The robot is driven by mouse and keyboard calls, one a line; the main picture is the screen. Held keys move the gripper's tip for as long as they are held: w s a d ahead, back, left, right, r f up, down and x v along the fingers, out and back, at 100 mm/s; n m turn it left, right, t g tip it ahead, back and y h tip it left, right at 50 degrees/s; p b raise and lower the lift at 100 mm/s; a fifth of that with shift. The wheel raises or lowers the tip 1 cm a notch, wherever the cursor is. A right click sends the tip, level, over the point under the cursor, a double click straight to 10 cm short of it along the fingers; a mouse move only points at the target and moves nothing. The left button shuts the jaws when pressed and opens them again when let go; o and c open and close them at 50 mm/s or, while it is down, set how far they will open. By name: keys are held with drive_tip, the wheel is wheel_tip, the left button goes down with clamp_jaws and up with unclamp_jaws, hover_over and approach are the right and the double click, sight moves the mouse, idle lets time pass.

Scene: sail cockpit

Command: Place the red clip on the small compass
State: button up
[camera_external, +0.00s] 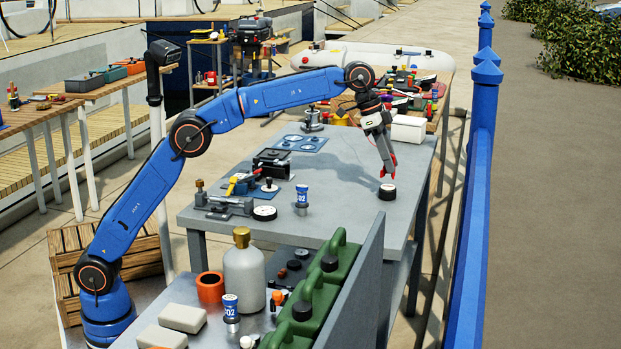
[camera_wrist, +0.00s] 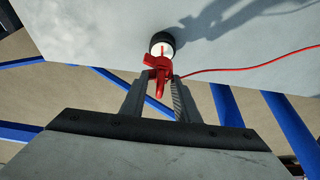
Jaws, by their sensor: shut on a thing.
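The red clip (camera_wrist: 157,68) is between the fingertips of my gripper (camera_wrist: 158,80) in the wrist view, with a thin red cable running off to the right. The small compass (camera_wrist: 162,41), a round black case with a white face, is just beyond the clip, which covers part of it. In the external view, my gripper (camera_external: 388,170) points down, shut on the red clip (camera_external: 383,173), just above the small compass (camera_external: 387,192) near the right side of the grey table. I cannot tell whether the clip touches the compass.
The grey table (camera_external: 340,185) is clear around the compass. A blue-and-white can (camera_external: 302,196) and a white-topped round disc (camera_external: 265,213) stand to the left. A white box (camera_external: 408,129) stands behind my gripper. A blue railing (camera_external: 473,200) runs along the right.

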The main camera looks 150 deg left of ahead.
drive_tip(key=shift+f, duration=1.6)
drive_tip(key=shift+f, duration=0.1)
drive_tip(key=o, duration=1)
drive_tip(key=v, duration=1.2)
